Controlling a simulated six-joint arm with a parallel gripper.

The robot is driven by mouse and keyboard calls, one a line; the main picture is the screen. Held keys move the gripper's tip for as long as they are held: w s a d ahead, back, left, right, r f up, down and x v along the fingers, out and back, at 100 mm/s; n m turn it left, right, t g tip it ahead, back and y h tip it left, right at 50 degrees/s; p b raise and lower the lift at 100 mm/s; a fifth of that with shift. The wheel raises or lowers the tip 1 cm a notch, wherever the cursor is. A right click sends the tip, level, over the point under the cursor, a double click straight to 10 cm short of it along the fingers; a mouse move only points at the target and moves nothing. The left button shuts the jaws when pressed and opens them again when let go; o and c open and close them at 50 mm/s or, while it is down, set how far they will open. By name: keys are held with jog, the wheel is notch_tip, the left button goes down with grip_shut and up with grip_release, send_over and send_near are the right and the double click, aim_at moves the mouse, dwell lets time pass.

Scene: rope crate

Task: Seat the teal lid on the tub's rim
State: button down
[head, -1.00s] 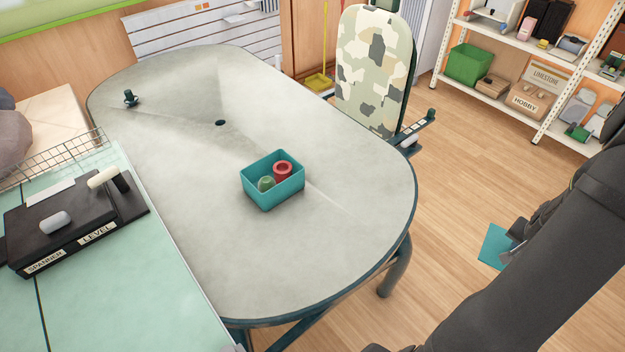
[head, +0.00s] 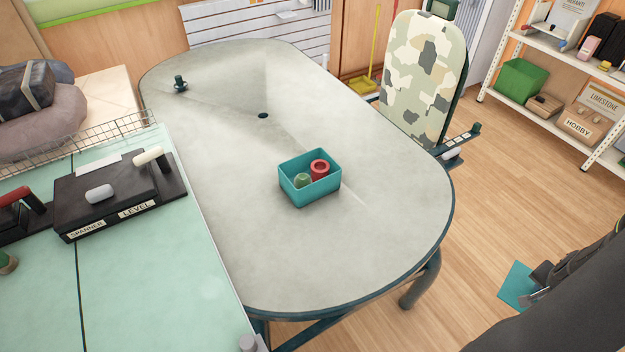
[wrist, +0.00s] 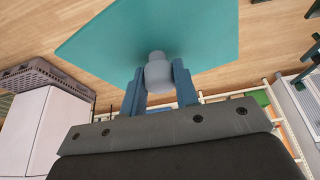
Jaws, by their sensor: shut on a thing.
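The teal tub (head: 309,184) stands open on the grey table, with a green piece (head: 303,180) and a red ring-shaped piece (head: 320,168) inside it. The teal lid (head: 518,286) is off to the right of the table, held over the floor. My gripper (head: 541,285) is shut on the lid's grey knob. In the wrist view the lid (wrist: 150,30) fills the upper middle, and the knob (wrist: 157,72) sits between the two blue fingers of my gripper (wrist: 158,84). The lid is well apart from the tub.
The grey table (head: 250,260) is bare around the tub, apart from a small dark fitting (head: 180,83) at its far left. A camouflage-patterned chair (head: 425,75) stands at its far right side. A mint-green bench (head: 130,290) with a black tool holder (head: 110,200) adjoins on the left.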

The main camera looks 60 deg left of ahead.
dwell(0.4)
jog(key=w+a+r+m, duration=0.1)
jog(key=w+a+r, duration=0.2)
jog(key=r, duration=0.3)
jog(key=w+a+r, duration=0.2)
jog(key=w+r, duration=0.2)
jog(key=r, duration=0.2)
jog(key=s+a+r+n, duration=0.2)
jog(key=s+a+n, duration=0.1)
jog(key=a, duration=1.1)
jog(key=s+a+f+n+y, duration=0.2)
jog(key=s+a+n, duration=0.35)
jog(key=a, duration=0.85)
jog(key=s+a+f+n+g, duration=0.1)
jog(key=s+a+n, duration=0.1)
jog(key=s+a, duration=0.5)
jog(key=s+a+f+n+g+y, duration=0.1)
jog(key=s+a+f+n, duration=0.1)
jog(key=s+a, duration=0.5)
jog(key=s+a+f+n+g+y, duration=0.1)
jog(key=s+a+n, duration=0.3)
jog(key=s, duration=1.3)
jog(key=a+f, duration=0.1)
jog(key=a, duration=0.2)
jog(key=shift+f+g, duration=0.15)
jog(key=shift+g, duration=0.15)
jog(key=w+a, duration=0.3)
jog(key=a, duration=0.8)
jog(key=shift+w+a, duration=0.2)
jog(key=shift+w, duration=0.15)
